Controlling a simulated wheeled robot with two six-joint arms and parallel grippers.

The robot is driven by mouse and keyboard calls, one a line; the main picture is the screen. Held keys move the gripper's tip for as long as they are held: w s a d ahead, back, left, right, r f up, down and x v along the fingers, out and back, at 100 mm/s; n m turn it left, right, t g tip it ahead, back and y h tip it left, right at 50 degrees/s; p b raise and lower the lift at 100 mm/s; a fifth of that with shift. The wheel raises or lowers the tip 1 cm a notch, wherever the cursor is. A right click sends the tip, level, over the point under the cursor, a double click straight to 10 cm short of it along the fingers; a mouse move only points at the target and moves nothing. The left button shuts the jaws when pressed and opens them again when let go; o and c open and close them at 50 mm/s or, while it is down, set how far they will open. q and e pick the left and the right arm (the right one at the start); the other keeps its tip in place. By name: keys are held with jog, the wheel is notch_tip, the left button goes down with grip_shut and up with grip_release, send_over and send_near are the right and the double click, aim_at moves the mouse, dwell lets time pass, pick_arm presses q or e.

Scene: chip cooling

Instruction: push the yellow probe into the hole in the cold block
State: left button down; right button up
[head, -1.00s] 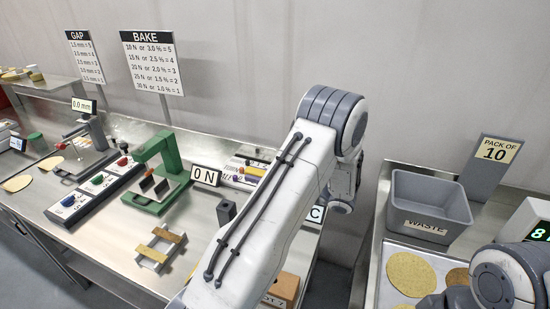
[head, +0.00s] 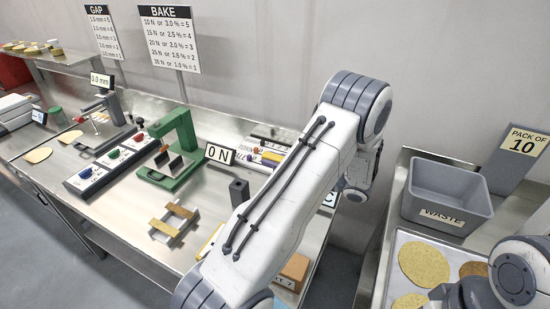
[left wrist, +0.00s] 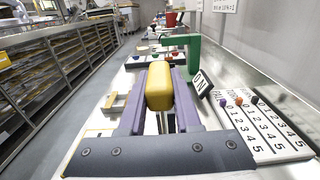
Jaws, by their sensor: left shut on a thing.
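In the left wrist view, the yellow probe (left wrist: 159,88) shows as a thick rounded yellow body between the two purple fingers of my left gripper (left wrist: 160,80), which is shut on it. The probe's far end is hidden. My right gripper is out of view.
A brown block (head: 294,268) lettered "OT 7" stands right of my forearm. A dark post (head: 239,192), a "0 N" sign (head: 219,154), a green press (head: 172,150) and a wooden rack (head: 173,220) stand left. A waste bin (head: 447,195) is at right.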

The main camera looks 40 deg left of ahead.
pick_arm(q)
jog(key=shift+f+b, duration=0.75)
jog(key=shift+f, duration=0.75)
jog(key=shift+p, duration=0.4)
dwell(0.4)
jog(key=shift+f+b, duration=2.4)
jog(key=shift+f, duration=1.1)
jog(key=c, duration=0.5)
grip_release()
jog(key=shift+d, duration=0.1)
